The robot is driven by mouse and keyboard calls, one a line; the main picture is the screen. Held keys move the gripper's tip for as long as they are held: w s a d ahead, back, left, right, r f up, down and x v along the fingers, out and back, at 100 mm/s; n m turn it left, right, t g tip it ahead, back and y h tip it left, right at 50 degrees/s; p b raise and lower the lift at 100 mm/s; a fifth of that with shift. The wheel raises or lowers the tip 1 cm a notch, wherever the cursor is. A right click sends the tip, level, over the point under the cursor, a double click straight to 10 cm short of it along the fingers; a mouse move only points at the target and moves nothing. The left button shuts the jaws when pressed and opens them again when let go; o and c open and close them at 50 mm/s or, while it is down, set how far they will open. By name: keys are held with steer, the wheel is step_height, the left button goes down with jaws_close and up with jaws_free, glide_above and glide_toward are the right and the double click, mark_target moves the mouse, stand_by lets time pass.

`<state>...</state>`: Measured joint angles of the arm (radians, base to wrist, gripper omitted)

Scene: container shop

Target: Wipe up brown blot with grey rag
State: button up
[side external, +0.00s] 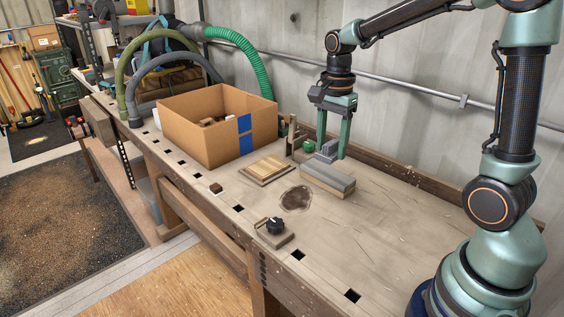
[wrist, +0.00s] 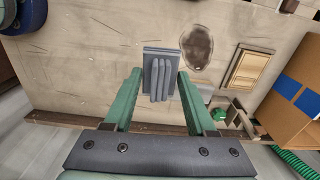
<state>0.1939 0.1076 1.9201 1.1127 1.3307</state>
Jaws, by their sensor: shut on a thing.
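The brown blot (side external: 296,198) is a dark, roughly oval stain on the wooden bench top; it also shows whole in the wrist view (wrist: 196,46). My gripper (side external: 331,156) is shut on the grey rag (side external: 328,147), a small folded bundle upright between its fingers. The rag's ridged folds show between the green fingers in the wrist view (wrist: 160,80). A grey-topped block (side external: 327,181) lies close by the rag, to the right of the blot in the side view. I cannot tell whether the rag touches the block.
A wood-framed tan pad (side external: 267,168) lies behind the blot, and a small block with a black knob (side external: 275,230) in front. A cardboard box (side external: 205,128) with blue tape stands behind. A green item (side external: 309,146) sits near the wall. The bench's right part is mostly clear.

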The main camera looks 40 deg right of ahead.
mark_target(275, 197)
steer(key=shift+w+d+f, duration=0.65)
steer(key=shift+w+f, duration=0.1)
steer(key=shift+f, duration=2.25)
steer(key=shift+w+d+f, duration=0.6)
steer(key=shift+w+f, duration=0.1)
steer(key=shift+f, duration=2.3)
steer(key=shift+w+d+f, duration=0.65)
steer(key=shift+w+f, duration=0.1)
steer(key=shift+f, duration=2.25)
steer(key=shift+w+f, duration=0.5)
steer(key=shift+w, duration=5)
steer(key=shift+s+a, duration=0.1)
steer(key=shift+a, duration=0.8)
steer(key=shift+s, duration=5.3)
steer(key=shift+s+a, duration=0.1)
steer(key=shift+a, duration=0.8)
steer(key=shift+w, duration=5.45)
steer(key=shift+a, duration=0.8)
steer(key=shift+s, duration=5.3)
steer(key=shift+s+a, duration=0.15)
steer(key=shift+a, duration=0.85)
steer(key=shift+w+d, duration=0.1)
steer(key=shift+w, duration=5.3)
step_height(275, 197, up, 8)
